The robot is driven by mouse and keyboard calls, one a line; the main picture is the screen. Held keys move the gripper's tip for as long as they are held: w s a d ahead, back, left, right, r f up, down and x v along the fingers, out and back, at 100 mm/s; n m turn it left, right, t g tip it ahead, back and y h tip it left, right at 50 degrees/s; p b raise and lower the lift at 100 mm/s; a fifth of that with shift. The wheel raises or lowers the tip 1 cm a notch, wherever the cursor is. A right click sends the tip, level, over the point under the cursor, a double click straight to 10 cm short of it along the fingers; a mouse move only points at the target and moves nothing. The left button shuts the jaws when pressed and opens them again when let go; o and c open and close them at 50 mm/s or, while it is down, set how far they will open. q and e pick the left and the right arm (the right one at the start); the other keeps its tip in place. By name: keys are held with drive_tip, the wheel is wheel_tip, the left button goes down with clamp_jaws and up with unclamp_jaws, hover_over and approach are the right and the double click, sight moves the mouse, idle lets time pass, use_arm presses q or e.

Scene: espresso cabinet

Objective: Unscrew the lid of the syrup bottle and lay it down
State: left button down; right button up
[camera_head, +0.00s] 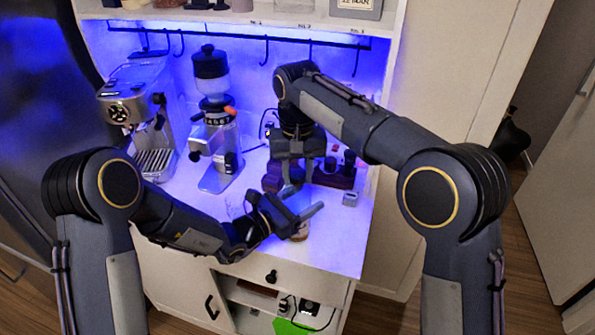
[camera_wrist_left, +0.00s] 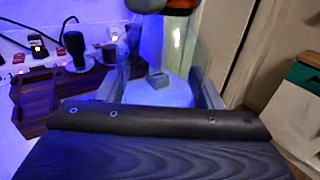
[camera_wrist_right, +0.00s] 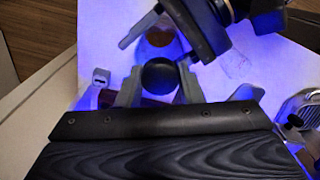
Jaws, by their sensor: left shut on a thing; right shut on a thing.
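The syrup bottle (camera_head: 300,233) stands near the front edge of the counter, mostly hidden behind my left gripper. In the left wrist view its clear body (camera_wrist_left: 172,45) is between the fingers of my left gripper (camera_wrist_left: 160,95). My left gripper (camera_head: 297,214) is shut on it from the side. My right gripper (camera_head: 291,187) points down just behind and above. In the right wrist view the round black lid (camera_wrist_right: 158,75) is between the fingers of my right gripper (camera_wrist_right: 158,88), which is shut on it. I cannot tell whether the lid still touches the bottle.
A coffee grinder (camera_head: 215,120) and an espresso machine (camera_head: 140,110) stand to the left. A dark wooden holder (camera_head: 335,176) and a small grey block (camera_head: 350,199) are at the right. The counter (camera_head: 335,240) is clear at its right front.

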drive_tip(key=shift+c, duration=0.4)
drive_tip(key=n, duration=0.3)
drive_tip(key=shift+n, duration=0.4)
drive_tip(key=o, duration=1.1)
